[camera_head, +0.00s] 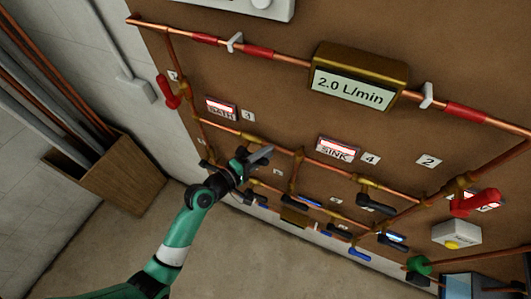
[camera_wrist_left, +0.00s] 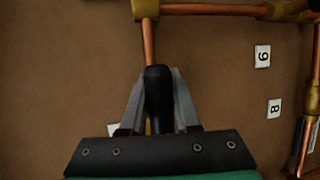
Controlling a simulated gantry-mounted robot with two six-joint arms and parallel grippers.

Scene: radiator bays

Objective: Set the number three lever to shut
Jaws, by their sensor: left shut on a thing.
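The label 3 (camera_head: 248,116) is beside the BATH sign (camera_head: 221,107) on the brown board, above a copper pipe. My left gripper (camera_head: 262,155) is below that label, close to the pipe. In the left wrist view, its fingers (camera_wrist_left: 158,100) are shut on a black lever (camera_wrist_left: 158,88). The lever lies in line with a vertical copper pipe (camera_wrist_left: 149,42) in that view. A label beside the left finger is mostly hidden, so I cannot read the held lever's number there. The lever's valve body is hidden by the gripper. My right gripper is not in view.
A flow meter (camera_head: 358,75) reads 2.0 L/min. Red levers are at the left (camera_head: 167,91) and right (camera_head: 474,203). A SINK sign (camera_head: 337,150) has label 4 (camera_head: 371,158) beside it. Several dark levers and pipes crowd the lower board. A wooden box (camera_head: 125,178) stands left.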

